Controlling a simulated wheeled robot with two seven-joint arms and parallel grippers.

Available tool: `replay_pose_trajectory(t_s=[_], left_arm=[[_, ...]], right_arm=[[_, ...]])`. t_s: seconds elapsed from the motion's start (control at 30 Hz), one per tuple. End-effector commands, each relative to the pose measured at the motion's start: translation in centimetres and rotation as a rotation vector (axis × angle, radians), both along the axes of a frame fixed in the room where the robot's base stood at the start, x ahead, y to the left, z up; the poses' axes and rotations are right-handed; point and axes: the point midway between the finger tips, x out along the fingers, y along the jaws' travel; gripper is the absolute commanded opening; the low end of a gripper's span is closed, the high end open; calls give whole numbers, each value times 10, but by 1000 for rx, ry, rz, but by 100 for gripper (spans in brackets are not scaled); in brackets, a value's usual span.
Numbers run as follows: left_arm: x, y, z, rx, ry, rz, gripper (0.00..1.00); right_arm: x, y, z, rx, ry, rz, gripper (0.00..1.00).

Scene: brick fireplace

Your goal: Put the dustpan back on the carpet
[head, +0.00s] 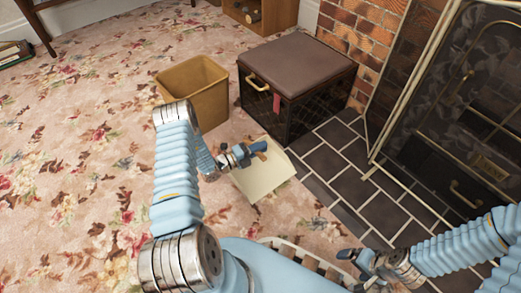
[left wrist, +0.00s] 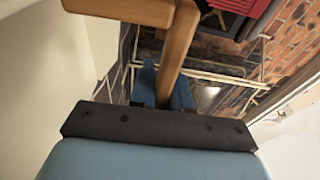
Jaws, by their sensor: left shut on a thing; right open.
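The dustpan (head: 264,176) has a cream pan and a wooden handle. In the head view it is in front of the dark box, over the seam between carpet and hearth tiles; I cannot tell whether it touches the floor. My left gripper (head: 257,147) is shut on its handle, which also shows as a wooden bar between the blue fingers in the left wrist view (left wrist: 172,62). The floral carpet (head: 75,160) covers the left and middle of the floor. My right gripper (head: 362,262) is open and empty at the lower right, above the hearth edge.
A tan bin (head: 194,88) stands on the carpet behind my left arm. A dark box with a brown padded lid (head: 298,66) stands beside it. Dark hearth tiles (head: 350,165) and a fireplace screen (head: 455,90) fill the right. The carpet at left is clear.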

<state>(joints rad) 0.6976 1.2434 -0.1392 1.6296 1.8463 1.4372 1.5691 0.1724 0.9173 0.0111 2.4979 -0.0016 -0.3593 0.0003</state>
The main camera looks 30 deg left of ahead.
Motion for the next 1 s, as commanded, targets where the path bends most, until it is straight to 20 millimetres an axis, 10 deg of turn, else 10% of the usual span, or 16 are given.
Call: replay_pose_trajectory(t_s=[0.33, 0.37, 0.53, 1.0], left_arm=[[0, -1, -6, -1, -2, -1, 0], [0, -1, -7, -1, -1, -1, 19], [0, -1, -7, 0, 0, -1, 43], [-15, 10, 2, 1, 3, 4, 43]], right_arm=[[0, 0, 1, 0, -1, 0, 93], [0, 0, 1, 0, 0, 0, 93], [0, 0, 1, 0, 0, 0, 93], [0, 0, 5, 0, 0, 0, 93]])
